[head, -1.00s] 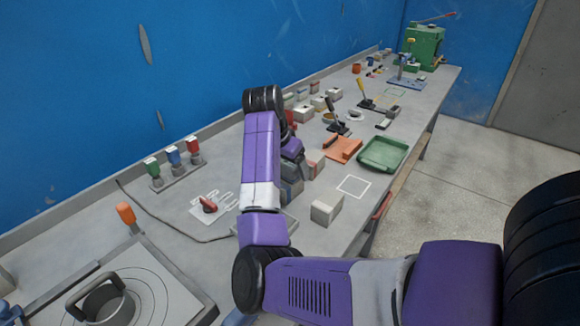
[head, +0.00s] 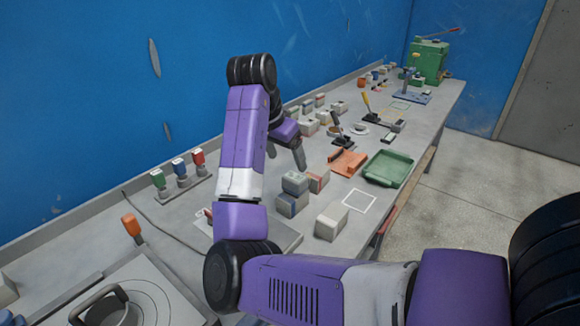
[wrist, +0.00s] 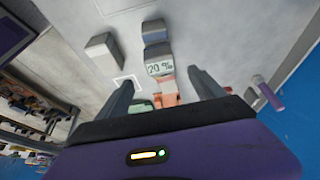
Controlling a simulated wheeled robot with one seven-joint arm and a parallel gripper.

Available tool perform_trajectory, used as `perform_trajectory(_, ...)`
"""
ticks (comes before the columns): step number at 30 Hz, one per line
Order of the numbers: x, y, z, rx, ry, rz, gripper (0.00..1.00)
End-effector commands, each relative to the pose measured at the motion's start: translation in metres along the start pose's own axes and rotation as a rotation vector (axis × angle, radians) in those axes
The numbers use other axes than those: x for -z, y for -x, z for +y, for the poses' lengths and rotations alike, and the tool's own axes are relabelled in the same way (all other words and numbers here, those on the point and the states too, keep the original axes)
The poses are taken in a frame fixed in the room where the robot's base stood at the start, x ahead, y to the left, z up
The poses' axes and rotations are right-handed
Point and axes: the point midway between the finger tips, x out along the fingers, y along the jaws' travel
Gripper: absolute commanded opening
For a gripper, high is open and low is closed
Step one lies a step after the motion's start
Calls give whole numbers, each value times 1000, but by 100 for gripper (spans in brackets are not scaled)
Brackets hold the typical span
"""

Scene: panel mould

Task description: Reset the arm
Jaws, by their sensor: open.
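My purple arm reaches over the workbench in the head view. My gripper (head: 299,153) is raised above the bench, behind the stacked blocks (head: 293,192), its fingers pointing down and to the right. In the wrist view my gripper (wrist: 162,92) has its two grey fingers spread wide apart, with nothing held between them. Past the fingers, the wrist view shows a block with a "20 %" label (wrist: 160,68) and a pale block (wrist: 103,46), both apart from the gripper.
A pale block (head: 331,222) stands beside a white outlined square (head: 359,201). A green tray (head: 386,169) and an orange fixture (head: 346,162) lie farther along. Blue, green and red-topped handles (head: 179,168) stand by the wall. A green machine (head: 429,62) stands at the far end.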

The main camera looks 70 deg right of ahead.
Motion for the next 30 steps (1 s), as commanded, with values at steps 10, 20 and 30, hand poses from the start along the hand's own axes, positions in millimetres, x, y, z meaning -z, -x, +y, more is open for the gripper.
perform_trajectory(10,0,13,0,-2,0,0,78)
perform_trajectory(20,0,13,0,-1,0,0,78)
perform_trajectory(30,27,16,-17,75,47,112,78)
